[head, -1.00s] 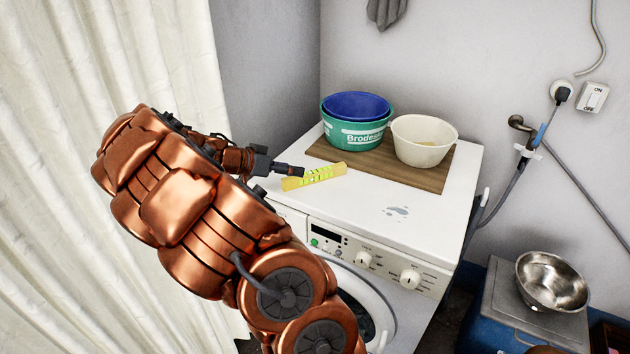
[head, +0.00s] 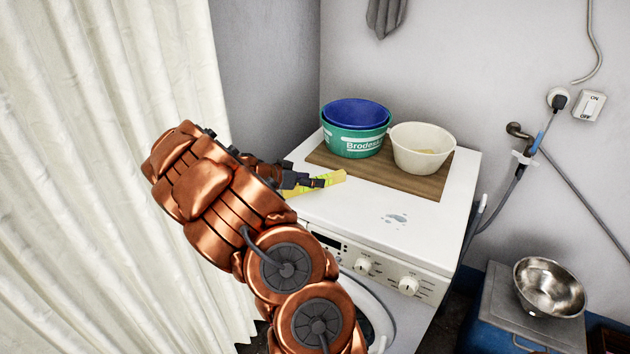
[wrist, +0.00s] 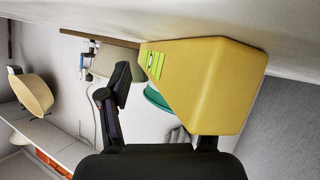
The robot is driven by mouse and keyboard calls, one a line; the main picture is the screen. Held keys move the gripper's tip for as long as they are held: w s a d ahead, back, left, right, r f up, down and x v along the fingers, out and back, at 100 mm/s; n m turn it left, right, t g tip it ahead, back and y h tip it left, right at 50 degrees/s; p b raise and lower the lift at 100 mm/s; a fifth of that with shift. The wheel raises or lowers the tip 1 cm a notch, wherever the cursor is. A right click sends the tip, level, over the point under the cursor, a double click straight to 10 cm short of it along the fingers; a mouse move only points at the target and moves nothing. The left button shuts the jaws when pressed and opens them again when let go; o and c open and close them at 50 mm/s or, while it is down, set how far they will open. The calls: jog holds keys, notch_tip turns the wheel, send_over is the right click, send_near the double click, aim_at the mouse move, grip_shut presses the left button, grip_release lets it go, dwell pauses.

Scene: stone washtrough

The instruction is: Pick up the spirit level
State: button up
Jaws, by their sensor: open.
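The yellow spirit level (head: 333,178) lies on the white top of the washing machine, near its front left edge. In the head view my gripper (head: 318,183) is over it and hides part of it. In the wrist view the level (wrist: 205,85) is large and close, with its green vial window facing left. My gripper (wrist: 165,100) is open. One finger stands to the left of the level with a gap between; the other finger is mostly hidden behind the level's end. I cannot tell whether either finger touches it.
Behind the level, a wooden board (head: 425,186) holds a green tub (head: 352,143) with a blue basin (head: 357,111) in it, and a cream bowl (head: 420,150). A curtain (head: 110,90) hangs at left.

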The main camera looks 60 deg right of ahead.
jog(key=shift+d+f, duration=0.1)
jog(key=shift+d, duration=0.1)
grip_shut()
dwell(0.5)
